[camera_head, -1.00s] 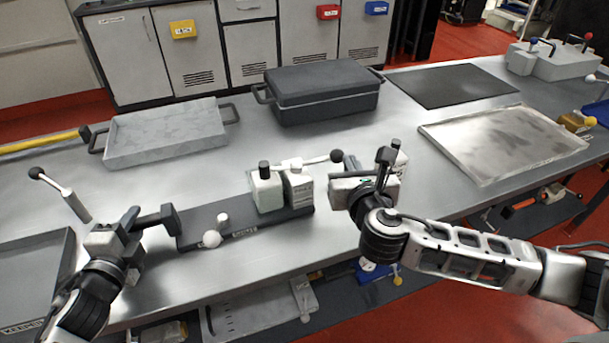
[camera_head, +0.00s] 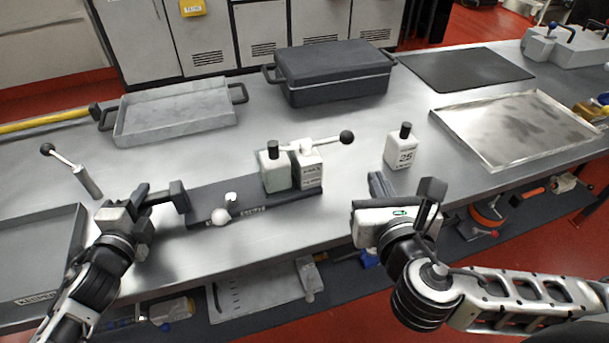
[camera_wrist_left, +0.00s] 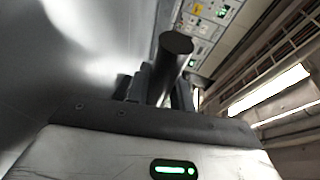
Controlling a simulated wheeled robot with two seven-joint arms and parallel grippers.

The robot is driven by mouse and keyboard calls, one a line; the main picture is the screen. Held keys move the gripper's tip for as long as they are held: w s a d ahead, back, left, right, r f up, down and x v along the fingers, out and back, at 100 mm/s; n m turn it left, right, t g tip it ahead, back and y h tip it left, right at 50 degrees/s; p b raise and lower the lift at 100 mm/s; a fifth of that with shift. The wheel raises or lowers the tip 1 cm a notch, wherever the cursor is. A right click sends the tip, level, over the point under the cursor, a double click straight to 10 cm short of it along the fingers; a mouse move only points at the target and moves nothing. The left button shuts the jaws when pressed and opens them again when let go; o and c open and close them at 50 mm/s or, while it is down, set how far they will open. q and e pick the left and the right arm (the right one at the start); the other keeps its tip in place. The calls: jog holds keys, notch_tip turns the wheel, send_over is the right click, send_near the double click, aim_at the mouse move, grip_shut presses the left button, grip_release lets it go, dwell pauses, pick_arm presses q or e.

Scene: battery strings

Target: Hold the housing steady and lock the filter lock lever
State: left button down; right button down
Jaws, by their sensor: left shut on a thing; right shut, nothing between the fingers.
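My left gripper (camera_head: 165,198) is shut on a dark handle (camera_head: 181,196) at the base's left end. In the left wrist view a dark round bar (camera_wrist_left: 172,60) sits between the fingers. My right gripper (camera_head: 377,185) is shut and empty, right of the housing and apart from the lever.
A white block marked 25 (camera_head: 402,150) stands behind my right gripper. A grey tray (camera_head: 177,130), a lidded dark box (camera_head: 333,93), a black mat (camera_head: 465,70) and a shallow metal tray (camera_head: 520,150) lie behind. A second ball-ended lever (camera_head: 85,178) stands at left.

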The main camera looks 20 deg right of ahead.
pick_arm(q)
jog(key=shift+s+a+f, duration=0.15)
jog(key=shift+f, duration=0.4)
jog(key=c, duration=1.1)
grip_release()
jog(key=shift+c, duration=0.2)
jog(key=shift+r, duration=0.15)
jog(key=shift+r, duration=0.1)
jog(key=v, duration=1.1)
jog(key=shift+s+a+r, duration=0.1)
jog(key=shift+s+a, duration=0.05)
jog(key=shift+s, duration=0.2)
